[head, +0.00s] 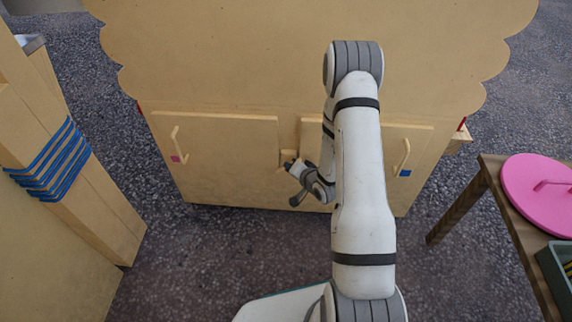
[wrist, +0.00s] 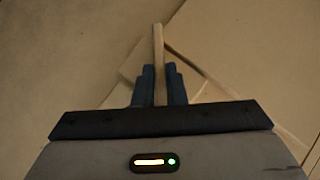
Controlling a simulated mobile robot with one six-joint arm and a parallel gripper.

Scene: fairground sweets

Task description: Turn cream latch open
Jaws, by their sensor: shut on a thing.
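The cream latch (wrist: 158,50) shows in the wrist view as a thin pale bar between my two dark fingers. My gripper (wrist: 159,84) is shut on it. The bar points away from me, over a pale panel. In the head view my gripper (head: 289,164) is at the front of the cream stall, at the inner edge of the left door (head: 220,150). The latch is mostly hidden there by my gripper and arm. The left door looks closed. The right door (head: 419,140) is partly hidden behind my arm.
The left door has a handle with a pink mark (head: 175,158); the right door has one with a blue mark (head: 405,172). A table with a pink lid (head: 540,193) and a green tray (head: 552,272) stands at right. Blue cords (head: 50,165) wrap a post at left.

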